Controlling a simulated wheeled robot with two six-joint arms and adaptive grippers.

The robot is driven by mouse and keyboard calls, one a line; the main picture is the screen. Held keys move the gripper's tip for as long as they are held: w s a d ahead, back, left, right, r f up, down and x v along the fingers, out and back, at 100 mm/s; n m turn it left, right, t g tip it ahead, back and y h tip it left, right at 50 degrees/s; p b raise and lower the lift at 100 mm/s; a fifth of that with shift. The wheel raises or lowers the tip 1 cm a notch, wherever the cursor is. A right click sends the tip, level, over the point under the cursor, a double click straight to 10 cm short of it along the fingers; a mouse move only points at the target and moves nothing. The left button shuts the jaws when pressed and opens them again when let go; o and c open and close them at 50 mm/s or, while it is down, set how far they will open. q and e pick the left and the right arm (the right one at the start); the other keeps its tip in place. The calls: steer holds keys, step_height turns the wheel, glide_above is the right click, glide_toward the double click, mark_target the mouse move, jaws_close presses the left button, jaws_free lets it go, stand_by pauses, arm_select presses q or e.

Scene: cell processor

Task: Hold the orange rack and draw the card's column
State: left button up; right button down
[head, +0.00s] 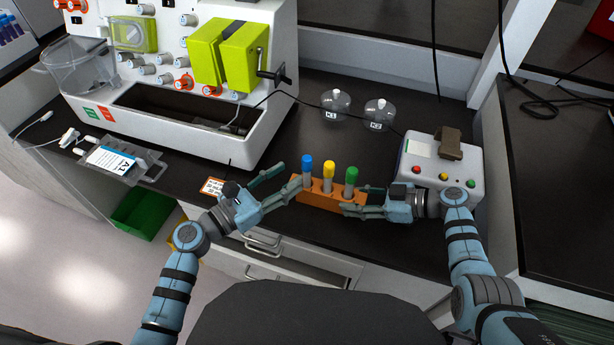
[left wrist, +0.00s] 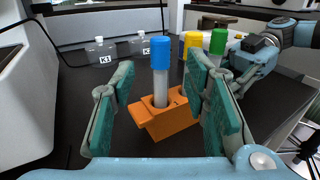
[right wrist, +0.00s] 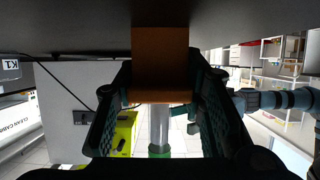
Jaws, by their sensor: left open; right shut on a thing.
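The orange rack (head: 322,200) stands on the dark bench with a blue-capped column (head: 307,170), a yellow-capped column (head: 328,170) and a green-capped column (head: 351,176) upright in it. My right gripper (head: 352,200) is shut on the rack's right end, beside the green-capped column; the rack (right wrist: 160,65) fills its jaws in the right wrist view. My left gripper (head: 291,178) is open at the rack's left end. In the left wrist view the blue-capped column (left wrist: 160,70) stands between its spread fingers. The card (head: 213,186) lies left of my left gripper; its writing is too small to read.
A white cell processor (head: 190,130) stands behind at the left. Two clear flasks (head: 336,106) and a white box with coloured buttons (head: 440,165) stand behind and to the right of the rack. A green bin (head: 145,210) is below the bench edge.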

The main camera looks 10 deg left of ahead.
mark_target(303, 167)
arm_select(q)
steer(key=x, duration=0.6)
steer(key=shift+c, duration=0.4)
jaws_close()
